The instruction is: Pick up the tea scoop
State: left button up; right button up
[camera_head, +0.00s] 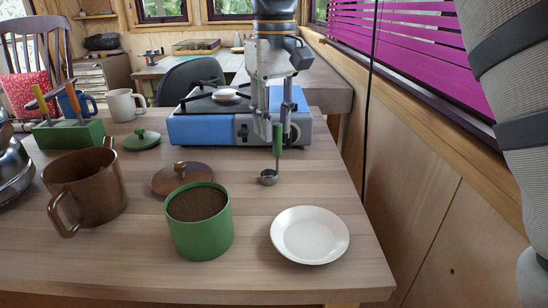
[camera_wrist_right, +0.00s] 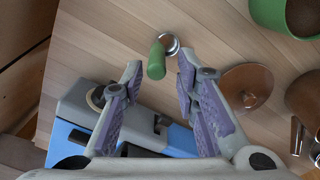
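The tea scoop has a green handle (camera_head: 277,138) and a small round metal bowl (camera_head: 268,177). It is on the wooden table in front of the blue stove, with its handle standing up. In the right wrist view, the green handle (camera_wrist_right: 157,62) shows between the fingertips. My right gripper (camera_head: 274,124) points down from above, just behind the scoop. In the right wrist view, my right gripper (camera_wrist_right: 160,70) is open, with gaps between its fingers and the handle. My left gripper is out of view.
A blue camping stove (camera_head: 210,130) stands close behind the scoop. A green canister of dark grounds (camera_head: 200,222), a brown lid (camera_head: 170,180) and a white saucer (camera_head: 310,236) are nearby. A brown mug (camera_head: 88,185) is farther left. The table's right edge is near.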

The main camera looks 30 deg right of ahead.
aim_at(277, 153)
jog(key=f, duration=0.8)
jog(key=shift+s+d+p, duration=0.15)
jog(key=shift+s+p, duration=0.15)
jog(key=shift+s, duration=0.05)
grip_shut()
